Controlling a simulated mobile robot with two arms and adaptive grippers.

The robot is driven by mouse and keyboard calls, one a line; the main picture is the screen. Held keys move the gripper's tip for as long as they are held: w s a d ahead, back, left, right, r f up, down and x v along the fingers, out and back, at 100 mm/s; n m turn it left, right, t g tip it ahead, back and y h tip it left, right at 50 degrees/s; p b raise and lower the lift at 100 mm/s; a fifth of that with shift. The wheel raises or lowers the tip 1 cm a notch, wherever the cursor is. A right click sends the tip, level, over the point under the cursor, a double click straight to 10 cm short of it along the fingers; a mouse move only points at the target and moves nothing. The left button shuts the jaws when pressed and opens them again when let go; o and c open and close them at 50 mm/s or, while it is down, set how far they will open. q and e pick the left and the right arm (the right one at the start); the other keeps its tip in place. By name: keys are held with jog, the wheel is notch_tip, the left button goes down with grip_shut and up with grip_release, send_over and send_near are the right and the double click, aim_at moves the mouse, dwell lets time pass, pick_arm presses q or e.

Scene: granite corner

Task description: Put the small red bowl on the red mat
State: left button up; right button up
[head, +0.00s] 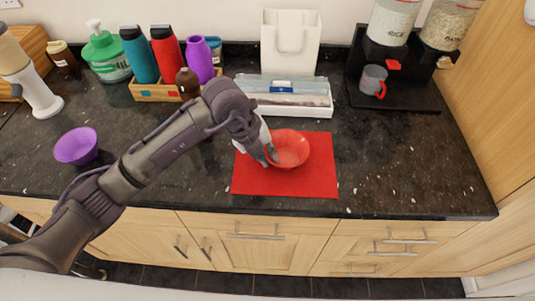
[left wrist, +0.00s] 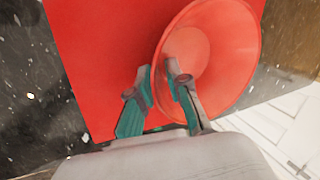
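The small red bowl (head: 291,147) is over the upper middle of the red mat (head: 300,185), and it looks roughly level. I cannot tell whether its base touches the mat. My left gripper (head: 271,156) is at the bowl's left side. In the left wrist view the bowl (left wrist: 225,50) is at the right, with the mat (left wrist: 100,50) behind it. There the left gripper (left wrist: 160,72) has one finger inside the bowl and one outside, close together on its rim. My right gripper is not in view.
A purple bowl (head: 76,146) stands at the left. A white tray (head: 288,96) lies behind the mat. A dispenser stand (head: 405,93) with a grey cup (head: 373,80) is at the back right. The counter right of the mat is clear.

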pick_arm(q)
jog(key=shift+r, duration=0.25)
jog(key=shift+a+r, duration=0.1)
jog(key=shift+r, duration=0.2)
jog(key=b+v, duration=0.1)
jog(key=v, duration=1)
jog(key=shift+s, duration=0.1)
dwell(0.5)
